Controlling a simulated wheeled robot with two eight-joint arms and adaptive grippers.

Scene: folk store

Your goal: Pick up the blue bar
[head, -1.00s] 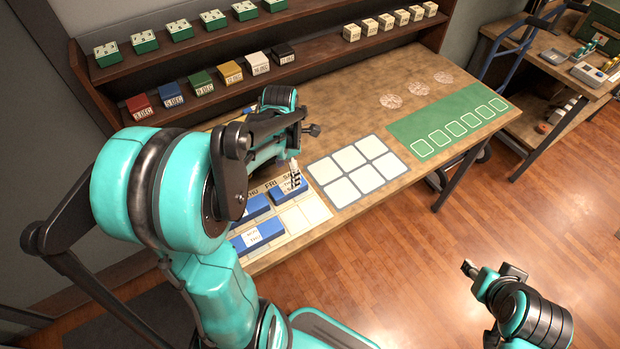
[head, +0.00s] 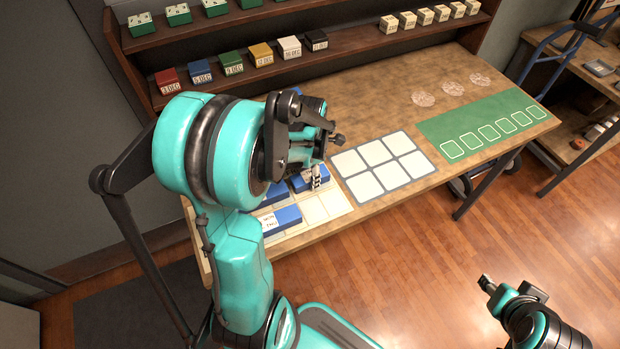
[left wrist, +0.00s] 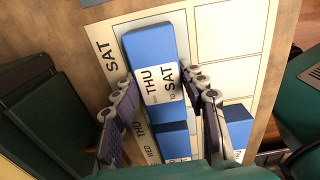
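The blue bar (left wrist: 150,48), labelled "THU to SAT", lies on a pale calendar board (left wrist: 228,30) in the left wrist view. My left gripper (left wrist: 158,80) is open, with one finger on each side of the bar near its label. I cannot tell if either finger touches it. In the head view my left gripper (head: 316,176) is over the same bar (head: 299,185), partly covering it. Other blue bars lie on the board, one labelled (head: 288,216) nearer the front. My right gripper (head: 508,290) is empty at the lower right, over the floor, its fingers apart.
A shelf (head: 350,44) behind the table carries coloured date blocks and green and white blocks. A grey grid of white squares (head: 384,162) and a green mat (head: 470,122) lie right of the board. The table's front edge is just before the board.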

